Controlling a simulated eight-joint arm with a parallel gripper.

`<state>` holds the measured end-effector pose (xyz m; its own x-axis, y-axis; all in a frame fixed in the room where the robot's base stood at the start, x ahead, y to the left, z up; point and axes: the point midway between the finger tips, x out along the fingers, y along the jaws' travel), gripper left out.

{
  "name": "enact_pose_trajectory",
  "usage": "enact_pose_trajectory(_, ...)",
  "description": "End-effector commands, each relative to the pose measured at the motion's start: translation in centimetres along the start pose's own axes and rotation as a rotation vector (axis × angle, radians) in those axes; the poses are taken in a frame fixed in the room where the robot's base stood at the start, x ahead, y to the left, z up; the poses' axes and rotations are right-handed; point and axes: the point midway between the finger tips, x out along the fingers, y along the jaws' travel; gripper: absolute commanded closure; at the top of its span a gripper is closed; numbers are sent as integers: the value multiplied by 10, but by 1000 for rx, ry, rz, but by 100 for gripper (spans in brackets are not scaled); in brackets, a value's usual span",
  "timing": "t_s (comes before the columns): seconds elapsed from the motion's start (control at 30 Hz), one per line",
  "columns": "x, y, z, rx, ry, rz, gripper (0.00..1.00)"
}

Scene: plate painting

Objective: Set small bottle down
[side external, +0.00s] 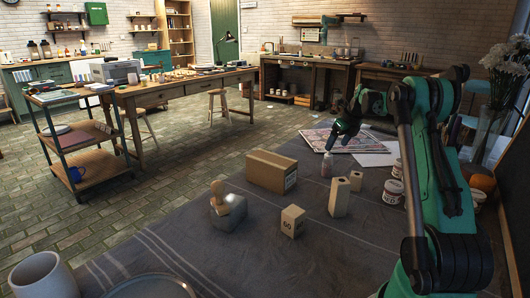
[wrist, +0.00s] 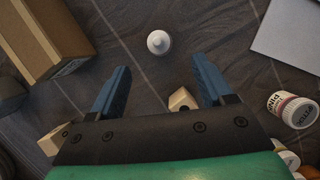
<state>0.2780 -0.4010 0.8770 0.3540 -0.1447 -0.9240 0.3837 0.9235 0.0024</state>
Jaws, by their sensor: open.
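A small bottle (side external: 326,164) with a pale reddish body stands upright on the dark grey cloth in the side view. In the wrist view I look down on its round white top (wrist: 158,42). My gripper (side external: 331,143) is above the bottle in the side view, with its fingers pointing down. In the wrist view the two blue fingers of my gripper (wrist: 162,85) are spread wide with nothing between them. The bottle shows beyond the fingertips there, apart from both. Its base on the cloth is visible in the side view.
A cardboard box (side external: 270,171) stands left of the bottle. Wooden blocks (side external: 339,196) (side external: 292,221) and a metal-like block with a wooden knob (side external: 228,209) stand nearer the front. White labelled jars (side external: 393,191) are at the right. A patterned sheet (side external: 335,137) and white paper (side external: 375,155) lie behind.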

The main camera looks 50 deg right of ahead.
Motion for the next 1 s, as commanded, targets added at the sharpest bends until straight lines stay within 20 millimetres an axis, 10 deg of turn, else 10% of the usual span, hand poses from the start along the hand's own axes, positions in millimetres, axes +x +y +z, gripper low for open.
enact_pose_trajectory(0.37, -44, 24, 7, -146, -5, 3, 27)
enact_pose_trajectory(0.67, -82, 201, 2, -1418, -78, -12, 27)
enact_pose_trajectory(1.0, -101, 339, -108, -2959, -263, -220, 27)
